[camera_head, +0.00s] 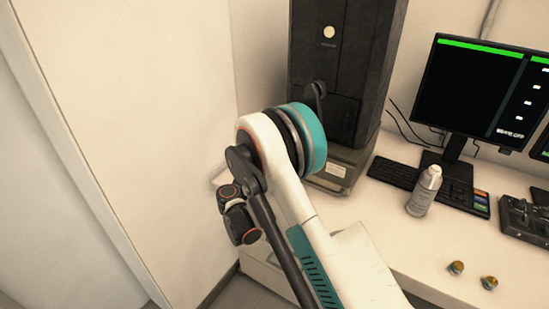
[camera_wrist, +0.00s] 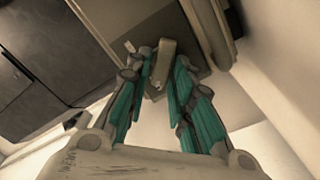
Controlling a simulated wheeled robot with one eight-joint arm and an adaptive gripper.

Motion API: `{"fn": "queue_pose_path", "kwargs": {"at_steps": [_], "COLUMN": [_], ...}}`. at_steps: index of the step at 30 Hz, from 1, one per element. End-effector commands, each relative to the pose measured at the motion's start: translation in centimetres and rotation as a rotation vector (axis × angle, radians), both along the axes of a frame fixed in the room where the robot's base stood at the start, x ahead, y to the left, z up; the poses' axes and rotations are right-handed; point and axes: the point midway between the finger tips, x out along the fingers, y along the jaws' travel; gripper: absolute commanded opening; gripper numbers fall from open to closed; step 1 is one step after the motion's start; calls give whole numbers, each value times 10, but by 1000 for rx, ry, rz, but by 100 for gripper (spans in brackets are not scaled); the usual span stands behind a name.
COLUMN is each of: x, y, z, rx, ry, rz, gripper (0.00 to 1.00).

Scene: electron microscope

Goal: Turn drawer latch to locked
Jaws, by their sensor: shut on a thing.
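A pale, short bar-like piece (camera_wrist: 167,50), which looks like the drawer latch, shows in the wrist view at the far end of the fingers. My gripper (camera_wrist: 164,68) has its two teal-padded fingers on either side of this piece and is shut on it. A darker flat surface lies behind it. I cannot tell the latch's turn position or read any marking. In the head view my arm covers the fingertips and the latch.
A tall dark cabinet unit (camera_head: 338,50) stands behind my arm. A wall (camera_head: 150,110) stands close on the left.

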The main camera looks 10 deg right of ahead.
Motion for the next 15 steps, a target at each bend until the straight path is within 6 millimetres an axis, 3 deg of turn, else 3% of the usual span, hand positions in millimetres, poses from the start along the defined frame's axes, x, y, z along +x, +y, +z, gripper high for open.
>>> {"fn": "queue_pose_path", "kwargs": {"at_steps": [13, 14, 15], "x": [0, 0, 0], "y": [0, 0, 0], "z": [0, 0, 0], "rx": [-8, -8, -7], "ry": [6, 6, 6], "rz": [1, 1, 1], "gripper": [0, 26, 35]}}
